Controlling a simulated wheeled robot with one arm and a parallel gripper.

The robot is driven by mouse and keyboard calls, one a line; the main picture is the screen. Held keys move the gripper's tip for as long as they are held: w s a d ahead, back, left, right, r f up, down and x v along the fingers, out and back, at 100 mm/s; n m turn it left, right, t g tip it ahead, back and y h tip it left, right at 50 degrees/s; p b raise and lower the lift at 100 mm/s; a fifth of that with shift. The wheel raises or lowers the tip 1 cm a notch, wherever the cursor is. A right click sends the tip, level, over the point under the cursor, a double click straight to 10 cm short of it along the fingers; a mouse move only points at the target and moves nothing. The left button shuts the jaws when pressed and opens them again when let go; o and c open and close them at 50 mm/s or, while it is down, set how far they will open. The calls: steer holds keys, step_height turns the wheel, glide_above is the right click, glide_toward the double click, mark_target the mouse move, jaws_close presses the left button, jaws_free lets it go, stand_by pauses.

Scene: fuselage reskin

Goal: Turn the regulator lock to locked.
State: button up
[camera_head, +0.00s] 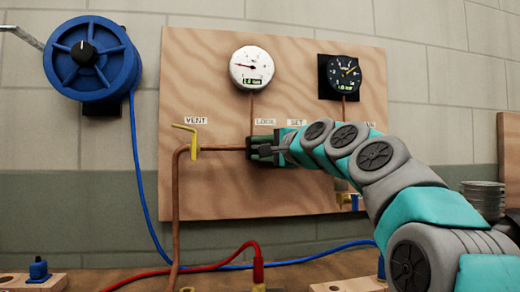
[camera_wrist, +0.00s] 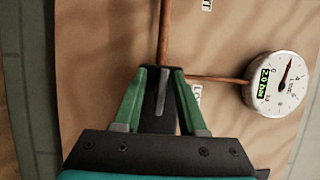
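The regulator is a dark block (camera_wrist: 151,122) with a narrow grey lever (camera_wrist: 162,92) on it, seen in the wrist view. In the head view it sits at the end of the copper pipe by the LOCK label (camera_head: 265,122), mostly hidden by my gripper (camera_head: 262,148). My gripper, also in the wrist view (camera_wrist: 160,74), has its two green fingers apart, one on each side of the block. A gap shows between the fingers and the lever. I cannot tell whether the fingers touch the block's sides, or which lock position the lever is in.
A white gauge (camera_head: 251,68) hangs above the regulator and a black gauge (camera_head: 338,76) to its right on the wooden panel (camera_head: 222,198). A yellow vent handle (camera_head: 190,138) is at left. A blue hose reel (camera_head: 92,58) and a red hose (camera_head: 215,266) are nearby.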

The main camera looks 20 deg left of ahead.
steer(key=shift+d, duration=0.15)
steer(key=b+v, duration=0.1)
steer(key=v, duration=0.6)
steer(key=shift+s+d, duration=0.2)
steer(key=shift+s, duration=0.05)
